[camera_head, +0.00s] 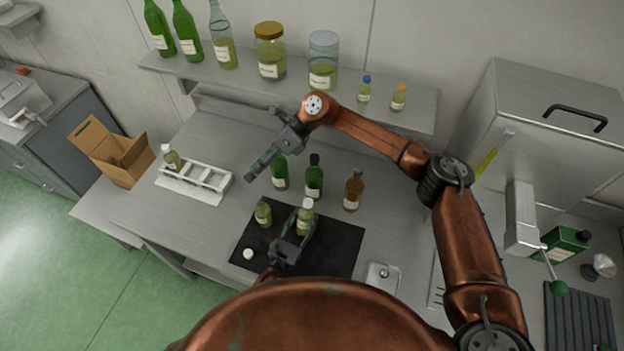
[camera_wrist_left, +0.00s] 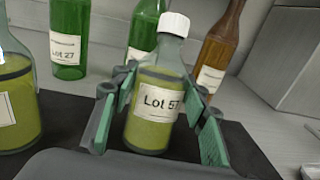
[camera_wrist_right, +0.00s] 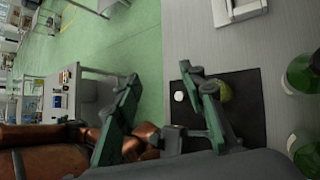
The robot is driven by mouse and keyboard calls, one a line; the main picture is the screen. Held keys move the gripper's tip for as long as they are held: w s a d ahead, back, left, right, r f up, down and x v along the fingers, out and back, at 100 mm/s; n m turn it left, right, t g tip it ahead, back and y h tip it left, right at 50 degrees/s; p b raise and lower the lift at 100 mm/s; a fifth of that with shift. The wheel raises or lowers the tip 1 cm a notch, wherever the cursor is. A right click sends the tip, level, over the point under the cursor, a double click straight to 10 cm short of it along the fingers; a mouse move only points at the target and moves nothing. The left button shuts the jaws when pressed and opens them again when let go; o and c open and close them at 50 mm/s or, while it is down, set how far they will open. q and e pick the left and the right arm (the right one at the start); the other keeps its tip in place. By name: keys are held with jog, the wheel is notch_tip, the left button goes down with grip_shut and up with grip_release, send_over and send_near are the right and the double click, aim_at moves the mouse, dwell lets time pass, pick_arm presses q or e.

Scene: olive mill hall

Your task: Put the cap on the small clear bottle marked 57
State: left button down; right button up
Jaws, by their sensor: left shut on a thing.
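The small clear bottle marked Lot 57 (camera_wrist_left: 152,117) holds yellow-green liquid and stands upright on the black mat (camera_head: 340,245). A white cap (camera_wrist_left: 174,23) sits on its mouth; how tightly, I cannot tell. In the head view the bottle (camera_head: 304,222) stands at the mat's middle. My left gripper (camera_head: 298,232) is shut on the bottle's body, with a finger on each side. Another white cap (camera_head: 248,254) lies loose on the mat's left part. My right gripper (camera_head: 257,145) is open and empty, raised above the table behind the mat; its fingers are apart in the right wrist view (camera_wrist_right: 160,76).
A similar small bottle (camera_head: 263,214) stands left of the held one. Two green bottles (camera_head: 280,173) (camera_head: 314,178) and a brown bottle (camera_head: 353,190) stand behind the mat. A white rack (camera_head: 212,181) with a small bottle (camera_head: 172,160) is at left.

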jog(key=w+a+r+m+t+y, duration=0.2)
jog(key=w+a+r+y, duration=0.15)
jog(key=r, duration=0.55)
jog(key=w+a+r+m+t+y, duration=0.1)
jog(key=w+a+r+t+y, duration=0.2)
jog(key=r, duration=0.6)
jog(key=w+d+r+m+t, duration=0.3)
jog(key=w+r+m+t, duration=0.2)
jog(key=w+m+t, duration=0.35)
jog(key=s+d+f+m+g+h, duration=0.1)
jog(key=d+f+m+g+h, duration=0.25)
jog(key=f, duration=0.75)
jog(key=s+d+f+m+g+h, duration=0.2)
jog(key=d+f+m+h, duration=0.15)
jog(key=f, duration=0.85)
jog(key=s+d+f+n+g+h, duration=0.4)
jog(key=s+d+f+g+h, duration=0.3)
jog(key=s+d, duration=0.4)
jog(key=shift+d+f+n+g, duration=0.35)
jog(key=shift+d+f+g, duration=0.15)
jog(key=shift+d+g, duration=0.3)
